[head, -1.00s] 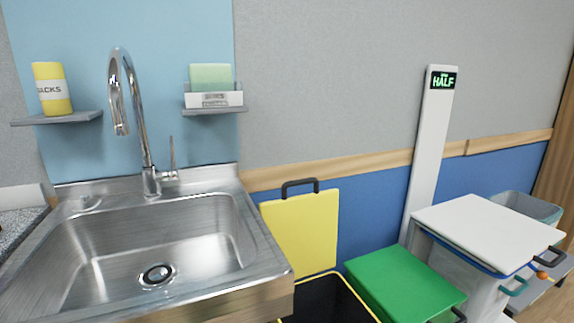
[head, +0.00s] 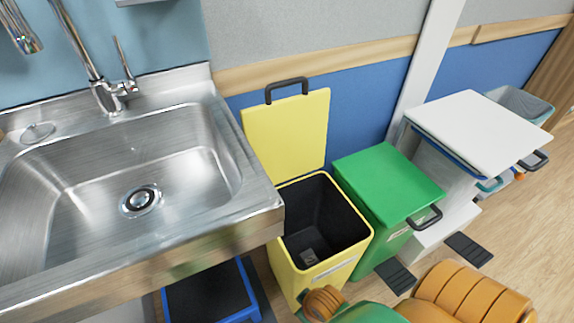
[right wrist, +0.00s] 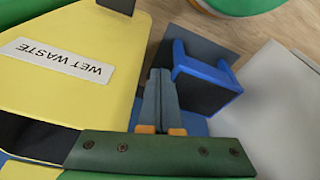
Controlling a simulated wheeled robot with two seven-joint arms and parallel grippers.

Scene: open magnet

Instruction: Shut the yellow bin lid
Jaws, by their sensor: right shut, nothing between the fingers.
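The yellow bin (head: 328,276) stands in the head view between the sink and a green bin. Its mouth is open and its dark inside shows. The yellow lid (head: 287,135) is raised upright behind the mouth, near the wall, with a black handle (head: 287,86) on its top edge. In the right wrist view the yellow bin's wall (right wrist: 105,108) with a WET WASTE label fills the left side. My right gripper (right wrist: 162,76) is shut and empty beside that wall, apart from the lid. My left gripper is not in view.
The steel sink (head: 262,219) is left of the bin. The green-lidded bin (head: 388,180) stands close on the right, then a white-topped bin (head: 480,130). A blue step stool (head: 212,294) is under the sink; a blue-framed thing (right wrist: 206,72) is near my right gripper. Wooden floor lies in front.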

